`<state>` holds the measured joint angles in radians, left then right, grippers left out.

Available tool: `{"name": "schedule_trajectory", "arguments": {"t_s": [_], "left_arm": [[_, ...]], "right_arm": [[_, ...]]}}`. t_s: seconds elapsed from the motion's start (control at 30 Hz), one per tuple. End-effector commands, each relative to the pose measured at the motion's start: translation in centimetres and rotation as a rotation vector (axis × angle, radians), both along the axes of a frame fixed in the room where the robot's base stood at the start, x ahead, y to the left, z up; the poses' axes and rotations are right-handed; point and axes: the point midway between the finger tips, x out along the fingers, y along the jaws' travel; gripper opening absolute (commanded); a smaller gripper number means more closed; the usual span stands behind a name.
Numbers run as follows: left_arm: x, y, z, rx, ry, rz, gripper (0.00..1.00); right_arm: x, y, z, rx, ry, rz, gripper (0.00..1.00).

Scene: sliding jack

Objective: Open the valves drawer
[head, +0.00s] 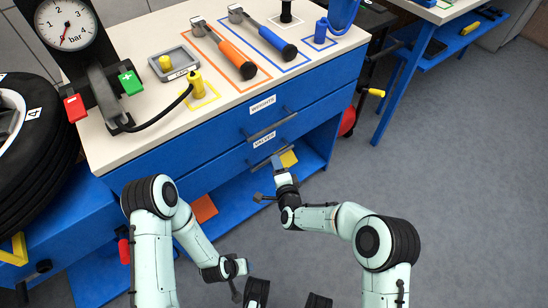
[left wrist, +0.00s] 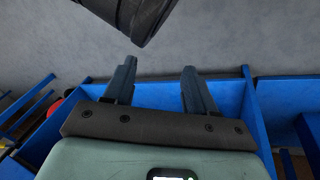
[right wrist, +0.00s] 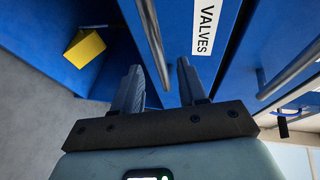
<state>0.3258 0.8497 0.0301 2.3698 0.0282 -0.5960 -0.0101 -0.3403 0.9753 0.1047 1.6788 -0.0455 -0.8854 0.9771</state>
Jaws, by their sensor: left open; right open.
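The valves drawer (head: 232,166) is the lower blue drawer of the workbench, and its front looks closed. Its VALVES label (head: 264,140) sits above its dark bar handle; the label also shows in the right wrist view (right wrist: 205,27). My right gripper (head: 277,163) is open at the drawer front, by that handle. In the right wrist view the handle (right wrist: 153,40) runs between the two open fingers; I cannot tell whether they touch it. My left gripper (head: 236,280) is open and empty, low in front of the bench, away from the drawer. It shows open in the left wrist view (left wrist: 160,88).
The weights drawer (head: 330,95) with its own handle (head: 270,125) lies just above. Below is an open blue shelf with a yellow object (head: 289,159) and an orange one (head: 204,208). Tools and a gauge (head: 67,25) stand on top. Grey floor (head: 440,190) is clear at right.

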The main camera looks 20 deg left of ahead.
Motion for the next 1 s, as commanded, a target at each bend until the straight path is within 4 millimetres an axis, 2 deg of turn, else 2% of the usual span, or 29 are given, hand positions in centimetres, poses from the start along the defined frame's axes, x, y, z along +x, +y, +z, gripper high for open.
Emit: {"name": "schedule_trajectory", "arguments": {"t_s": [0.1, 0.3, 0.5, 0.77, 0.8, 0.9, 1.0], "left_arm": [[-1.1, 0.2, -1.4, -0.002, 0.039, 0.002, 0.56], [-2.6, 0.4, -2.6, -0.005, 0.088, 0.005, 0.56], [-3.2, 0.5, -3.0, -0.006, 0.108, 0.005, 0.56], [-3.2, 0.5, -3.0, -0.005, 0.109, 0.006, 0.56], [-3.2, 0.5, -3.0, -0.005, 0.109, 0.006, 0.56], [-3.2, 0.5, -3.0, -0.005, 0.109, 0.006, 0.56], [-3.2, 0.5, -3.0, -0.005, 0.109, 0.006, 0.56]], "right_arm": [[1.9, 1.1, -0.8, 0.000, -0.001, 0.001, 0.42], [3.9, 2.2, -1.3, -0.002, -0.001, 0.000, 0.42], [4.7, 2.6, -1.4, -0.001, 0.001, 0.001, 0.42], [4.7, 2.6, -1.4, -0.001, 0.001, 0.001, 0.42], [4.7, 2.6, -1.4, -0.001, 0.001, 0.001, 0.29], [4.7, 2.6, -1.4, -0.001, 0.001, 0.001, 0.00], [4.7, 2.6, -1.4, -0.001, 0.001, 0.001, 0.00]]}}
